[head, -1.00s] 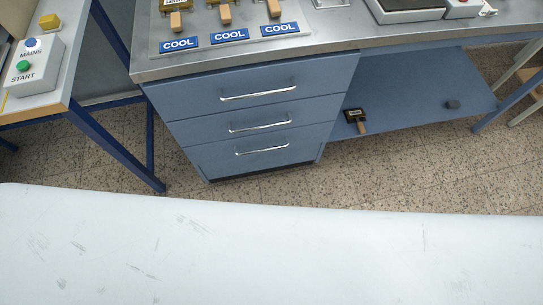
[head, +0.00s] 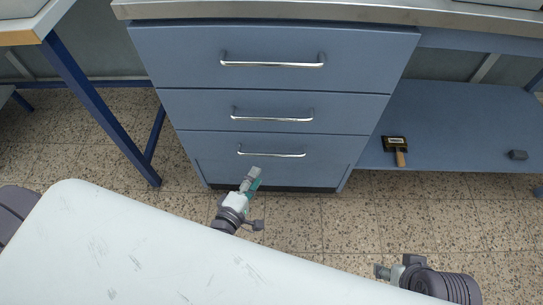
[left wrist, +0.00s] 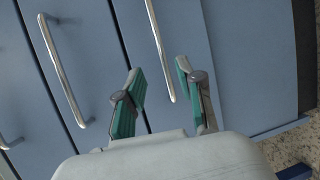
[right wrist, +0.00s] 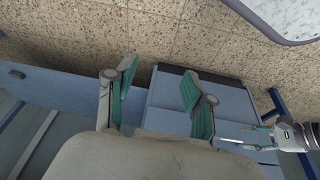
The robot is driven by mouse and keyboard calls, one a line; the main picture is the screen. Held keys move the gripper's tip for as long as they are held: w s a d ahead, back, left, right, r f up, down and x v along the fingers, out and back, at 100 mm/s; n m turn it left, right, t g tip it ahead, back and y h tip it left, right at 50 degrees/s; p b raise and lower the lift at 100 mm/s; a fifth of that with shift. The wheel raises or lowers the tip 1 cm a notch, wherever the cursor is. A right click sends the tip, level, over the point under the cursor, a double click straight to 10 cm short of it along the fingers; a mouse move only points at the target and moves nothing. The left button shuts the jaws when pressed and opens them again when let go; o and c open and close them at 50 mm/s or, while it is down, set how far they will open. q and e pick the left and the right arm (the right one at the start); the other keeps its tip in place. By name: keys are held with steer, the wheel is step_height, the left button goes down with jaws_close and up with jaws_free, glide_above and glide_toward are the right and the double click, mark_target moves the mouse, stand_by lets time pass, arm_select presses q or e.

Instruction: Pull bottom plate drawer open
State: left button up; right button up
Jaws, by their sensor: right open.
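The bottom plate drawer (head: 325,168) is the lowest of three blue drawers and looks closed. Its chrome bar handle (head: 272,155) runs across the upper part of its front. My left gripper (head: 255,174) is just below and left of the handle's middle in the head view. In the left wrist view, the open fingers (left wrist: 158,68) stand either side of the line of the bottom handle (left wrist: 158,45); I cannot tell if they touch it. My right gripper (head: 380,271) is low on the right, away from the drawers; the right wrist view shows its fingers (right wrist: 158,74) open and empty.
The middle drawer (head: 350,112) and top drawer (head: 360,55) are shut above. A blue shelf (head: 450,130) to the right carries a wooden-handled tool (head: 398,146) and a small dark block (head: 518,155). A blue table leg (head: 95,105) stands left. Speckled floor (head: 300,225) lies in front.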

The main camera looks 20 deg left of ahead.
mark_target(270, 154)
arm_select(q)
steer(key=shift+b+x, duration=0.95)
steer(key=shift+x, duration=4.45)
arm_select(e)
steer(key=w+a+r+t+y, duration=0.1)
steer(key=w+a+r+t, duration=0.2)
steer(key=w, duration=0.6)
steer(key=shift+w+r+t, duration=0.2)
steer(key=shift+w+t, duration=0.05)
steer(key=shift+t, duration=1.05)
arm_select(q)
jaws_close()
